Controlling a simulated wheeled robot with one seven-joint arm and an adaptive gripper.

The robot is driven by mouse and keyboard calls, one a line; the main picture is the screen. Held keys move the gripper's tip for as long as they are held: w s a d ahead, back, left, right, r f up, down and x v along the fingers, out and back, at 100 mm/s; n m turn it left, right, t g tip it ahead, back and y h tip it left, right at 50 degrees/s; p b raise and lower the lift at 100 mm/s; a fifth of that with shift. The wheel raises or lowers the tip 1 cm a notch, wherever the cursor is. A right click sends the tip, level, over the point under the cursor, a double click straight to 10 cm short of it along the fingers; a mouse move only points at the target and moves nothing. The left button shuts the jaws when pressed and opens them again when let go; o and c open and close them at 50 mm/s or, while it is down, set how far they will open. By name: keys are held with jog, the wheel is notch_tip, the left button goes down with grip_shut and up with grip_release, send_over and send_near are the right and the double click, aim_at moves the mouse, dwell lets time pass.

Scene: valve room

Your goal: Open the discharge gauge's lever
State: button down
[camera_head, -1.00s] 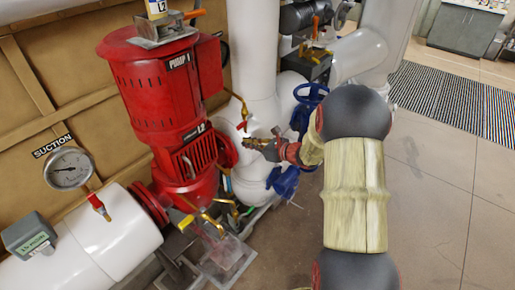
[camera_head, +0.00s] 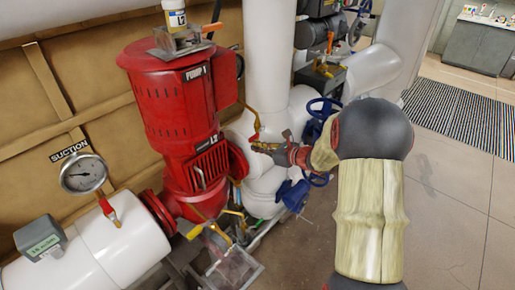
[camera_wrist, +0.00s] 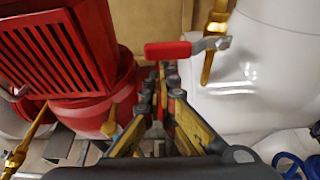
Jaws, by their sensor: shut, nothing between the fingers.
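A red-handled lever (camera_wrist: 168,50) on a brass valve (camera_wrist: 212,52) stands against the white discharge pipe, right of the red pump. In the wrist view its handle points left, across the upright brass stem. In the head view the lever (camera_head: 256,137) is small, just above my gripper's tip. My gripper (camera_wrist: 167,72) is shut and empty, with its fingertips close below the red handle; I cannot tell whether they touch it. It also shows in the head view (camera_head: 257,147), reaching left to the pipe. The discharge gauge's dial is not in view.
The red pump (camera_head: 170,105) stands left of my gripper. A suction gauge (camera_head: 83,174) with its own red lever (camera_head: 108,208) is at the far left. Blue handwheels (camera_head: 322,108) are close to my wrist. Open floor (camera_head: 450,200) lies to the right.

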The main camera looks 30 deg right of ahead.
aim_at(252, 139)
jog(key=shift+r+m+y+p, duration=0.3)
jog(key=shift+r+p, duration=0.15)
jog(key=shift+p, duration=0.45)
notch_tip(252, 139, up, 3)
jog(key=m+p, duration=0.1)
jog(key=p, duration=0.2)
jog(key=m+y+p, duration=0.1)
jog(key=p, duration=0.3)
jog(key=shift+s+a+r+m+g, duration=0.1)
jog(key=shift+a+m+g, duration=0.05)
jog(key=shift+m+g, duration=0.15)
jog(key=r+m+y+p, duration=0.1)
jog(key=p, duration=0.2)
jog(key=r+m+y+p, duration=0.1)
jog(key=r+m+p, duration=0.1)
jog(key=p, duration=0.2)
jog(key=shift+d, duration=0.4)
jog(key=w+d+r+m+y+p, duration=0.2)
jog(key=d+r+m+p, duration=0.1)
jog(key=m+p, duration=0.3)
jog(key=shift+d+r+m+t+y+p, duration=0.3)
jog(key=shift+d+r+m+t+p, duration=0.1)
jog(key=shift+d+p, duration=0.3)
jog(key=shift+d, duration=0.1)
